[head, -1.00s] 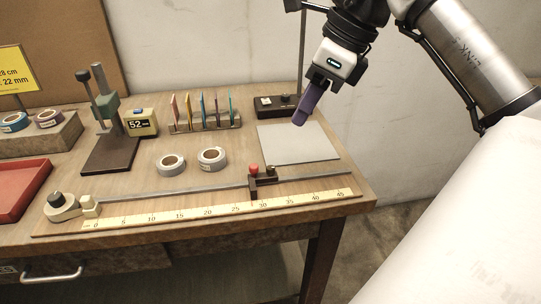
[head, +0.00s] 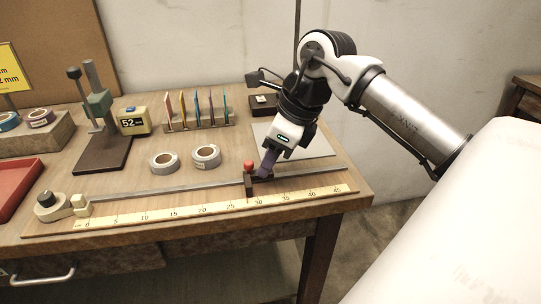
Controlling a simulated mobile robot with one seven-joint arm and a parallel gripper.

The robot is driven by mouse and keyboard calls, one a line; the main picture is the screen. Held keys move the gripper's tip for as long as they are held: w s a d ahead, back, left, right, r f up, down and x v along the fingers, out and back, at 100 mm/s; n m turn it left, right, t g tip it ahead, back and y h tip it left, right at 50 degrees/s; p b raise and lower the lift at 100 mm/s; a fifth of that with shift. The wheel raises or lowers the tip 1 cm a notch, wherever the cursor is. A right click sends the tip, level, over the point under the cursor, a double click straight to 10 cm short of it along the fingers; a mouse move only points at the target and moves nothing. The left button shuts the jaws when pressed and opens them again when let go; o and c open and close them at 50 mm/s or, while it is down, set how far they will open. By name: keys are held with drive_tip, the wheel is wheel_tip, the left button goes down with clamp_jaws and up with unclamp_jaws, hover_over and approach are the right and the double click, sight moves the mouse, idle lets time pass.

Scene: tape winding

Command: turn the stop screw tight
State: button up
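The stop is a dark block (head: 249,185) on the metal rail, near the 28 mark of the ruler. A red knob (head: 248,166) stands upright on top of it. A small brass-coloured part seen earlier on the block's right side is now mostly hidden by my fingers; I cannot tell which of the two is the stop screw. My gripper (head: 265,172) points down just right of the red knob, its purple fingers at the block's right side. I cannot tell whether they touch it, nor how far apart they are.
The rail (head: 160,192) runs along the yellow ruler (head: 150,213) at the table's front. Two tape rolls (head: 164,162) and (head: 206,156) lie behind it. A grey plate (head: 315,143) lies behind my gripper. A press stand (head: 100,105) and a display reading 52 (head: 131,121) stand further left.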

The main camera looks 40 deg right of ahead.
drive_tip(key=shift+c, duration=0.5)
clamp_jaws()
drive_tip(key=shift+n, duration=0.3)
drive_tip(key=n+g+y, duration=0.1)
drive_tip(key=n, duration=0.1)
drive_tip(key=shift+w+d+n+p, duration=0.1)
drive_tip(key=shift+w+n+p, duration=0.05)
drive_tip(key=shift+n+p, duration=0.25)
drive_tip(key=n, duration=0.2)
drive_tip(key=n+g+y, duration=0.1)
drive_tip(key=n, duration=0.1)
drive_tip(key=shift+w+d+n+g, duration=0.1)
drive_tip(key=shift+w+n+g, duration=0.05)
drive_tip(key=shift+n+g, duration=0.15)
drive_tip(key=n+p, duration=0.1)
drive_tip(key=n, duration=0.1)
drive_tip(key=n+g+p, duration=0.1)
drive_tip(key=n, duration=0.1)
drive_tip(key=shift+w+r+g+p, duration=0.15)
drive_tip(key=shift+g+p, duration=0.15)
drive_tip(key=shift+p, duration=0.05)
drive_tip(key=shift+n+g+p, duration=0.4)
drive_tip(key=shift+n+p, duration=0.35)
drive_tip(key=shift+n, duration=0.35)
